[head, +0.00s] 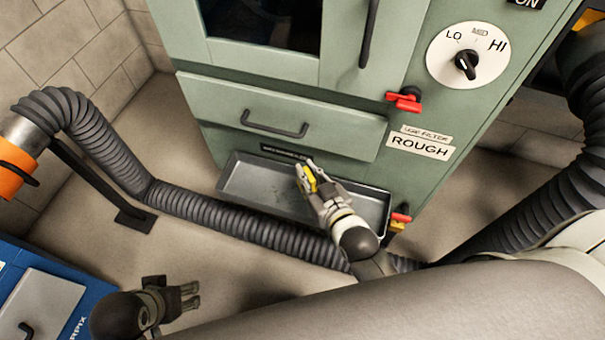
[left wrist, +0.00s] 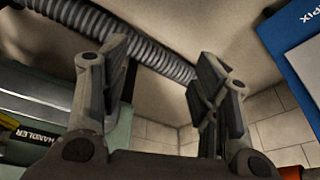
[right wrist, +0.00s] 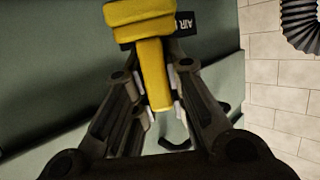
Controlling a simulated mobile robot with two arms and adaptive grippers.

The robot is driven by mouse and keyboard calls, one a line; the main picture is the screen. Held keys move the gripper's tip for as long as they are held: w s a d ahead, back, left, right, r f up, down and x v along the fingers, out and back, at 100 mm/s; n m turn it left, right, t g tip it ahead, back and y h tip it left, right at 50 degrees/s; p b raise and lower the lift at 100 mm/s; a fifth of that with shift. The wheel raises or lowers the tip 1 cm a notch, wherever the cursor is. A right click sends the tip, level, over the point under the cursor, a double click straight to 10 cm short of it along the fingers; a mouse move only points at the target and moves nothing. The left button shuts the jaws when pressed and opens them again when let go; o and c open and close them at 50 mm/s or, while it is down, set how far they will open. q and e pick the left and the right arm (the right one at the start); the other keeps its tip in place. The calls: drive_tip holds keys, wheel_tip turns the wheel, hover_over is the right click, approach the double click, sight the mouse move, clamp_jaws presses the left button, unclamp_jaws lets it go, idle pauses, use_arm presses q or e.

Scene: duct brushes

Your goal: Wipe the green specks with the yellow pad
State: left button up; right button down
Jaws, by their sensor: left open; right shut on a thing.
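The yellow pad (head: 311,178) is in my right gripper (head: 309,182), over the shallow grey tray (head: 245,186) at the foot of the green cabinet. In the right wrist view the yellow pad (right wrist: 140,14) has a wide head and a narrower handle, and the fingers are shut on the handle. I cannot tell whether the pad touches the tray.
The green cabinet (head: 290,95) has a drawer with a handle (head: 274,124) above the tray. A ribbed grey duct (head: 230,220) runs along the floor in front of the tray. A blue box (head: 35,265) stands at the lower left. Another duct (head: 500,200) is at right.

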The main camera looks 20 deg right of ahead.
drive_tip(key=shift+w+a+f, duration=0.1)
drive_tip(key=shift+w+f, duration=0.25)
drive_tip(key=shift+f, duration=0.1)
use_arm(q)
drive_tip(key=w+d+r+t+h+b, duration=0.1)
drive_tip(key=w+d+r+t+b, duration=0.15)
drive_tip(key=w, duration=0.25)
drive_tip(key=w+d+r+t+b, duration=0.1)
drive_tip(key=w+t, duration=0.2)
drive_tip(key=w, duration=0.2)
use_arm(e)
wheel_tip(320, 180, down, 3)
drive_tip(key=shift+f, duration=0.1)
drive_tip(key=shift+f+b, duration=0.6)
drive_tip(key=shift+b, duration=0.3)
drive_tip(key=shift+f+b, duration=0.55)
drive_tip(key=shift+b, duration=0.1)
use_arm(q)
drive_tip(key=w+d+r+t+h, duration=0.1)
drive_tip(key=w+r+t, duration=0.2)
drive_tip(key=r, duration=0.4)
drive_tip(key=w+d+r+t+h, duration=0.2)
drive_tip(key=w+r+t, duration=0.2)
drive_tip(key=r+t, duration=0.2)
drive_tip(key=shift+d+r+m, duration=0.2)
drive_tip(key=shift+r+m, duration=0.15)
drive_tip(key=shift+m, duration=0.05)
use_arm(e)
drive_tip(key=shift+f, duration=0.2)
